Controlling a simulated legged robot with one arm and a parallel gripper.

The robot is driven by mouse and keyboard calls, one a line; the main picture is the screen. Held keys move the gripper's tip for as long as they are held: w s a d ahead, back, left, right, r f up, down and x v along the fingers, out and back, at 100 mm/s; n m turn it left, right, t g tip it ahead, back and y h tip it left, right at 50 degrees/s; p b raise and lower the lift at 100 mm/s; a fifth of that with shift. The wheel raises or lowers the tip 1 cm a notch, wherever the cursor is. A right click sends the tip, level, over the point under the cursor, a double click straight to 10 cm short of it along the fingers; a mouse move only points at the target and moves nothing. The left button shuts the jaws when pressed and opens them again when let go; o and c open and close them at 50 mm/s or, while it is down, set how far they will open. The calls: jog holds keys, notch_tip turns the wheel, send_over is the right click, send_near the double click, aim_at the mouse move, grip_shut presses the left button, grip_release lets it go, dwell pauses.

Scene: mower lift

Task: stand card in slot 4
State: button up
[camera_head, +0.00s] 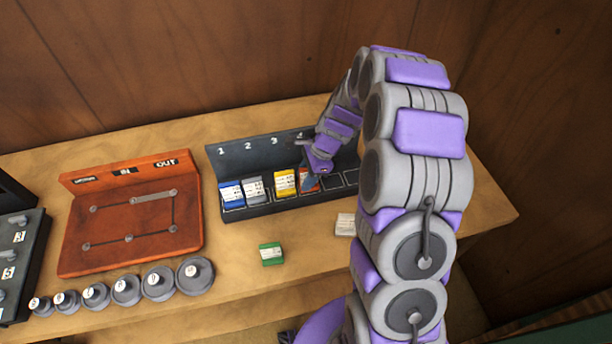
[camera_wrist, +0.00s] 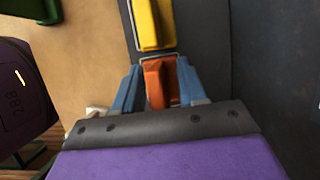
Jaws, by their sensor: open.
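An orange-red card (camera_head: 309,184) stands in slot 4 of the dark rack (camera_head: 262,151), just right of the yellow card. My gripper (camera_head: 312,174) is down at that slot and partly hides the card. In the wrist view my gripper's blue fingers (camera_wrist: 160,84) are apart, one on each side of the orange-red card (camera_wrist: 155,88). The card's top shows between them; I cannot tell whether either finger touches it.
Blue (camera_head: 232,194), grey (camera_head: 255,189) and yellow (camera_head: 286,182) cards stand in slots 1 to 3. Slots to the right look empty, partly behind my arm. A green card (camera_head: 271,253) and a white card (camera_head: 345,224) lie on the table. An orange board (camera_head: 100,240) and several round weights (camera_head: 126,290) are left.

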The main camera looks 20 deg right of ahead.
jog(key=p+v, duration=0.3)
jog(key=v, duration=0.9)
jog(key=s+a+r+n, duration=0.4)
jog(key=s+r+n, duration=0.15)
jog(key=s, duration=0.35)
jog(key=s+r+n+g+h, duration=0.1)
jog(key=s+n, duration=0.5)
jog(key=s, duration=0.6)
jog(key=s+r+n+h, duration=0.3)
jog(key=s+n, duration=0.3)
jog(key=s, duration=0.7)
jog(key=shift+s+a+r+g, duration=0.15)
jog(key=shift+a+r+g, duration=0.2)
jog(key=shift+r, duration=0.3)
jog(key=shift+n, duration=0.25)
